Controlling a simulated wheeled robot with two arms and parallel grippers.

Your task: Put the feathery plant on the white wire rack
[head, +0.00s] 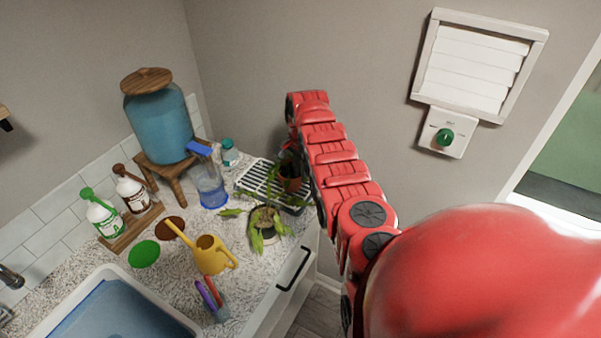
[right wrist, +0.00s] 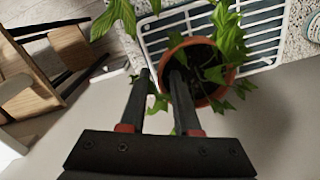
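The feathery plant, with jagged green leaves (right wrist: 228,38), grows in a terracotta pot (right wrist: 222,75). In the head view this pot (head: 291,171) stands over the far part of the white wire rack (head: 258,182), partly hidden by my right arm. The rack also shows in the right wrist view (right wrist: 160,38). My right gripper (right wrist: 161,74) is at the near side of the pot, one finger outside the rim and the other over the inside. The fingers are apart, with a gap beside the rim. I cannot tell whether the pot rests fully on the rack. My left gripper is out of view.
A second, drooping plant in a pale pot (head: 266,238) stands close in front of the rack. The wall is close behind.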

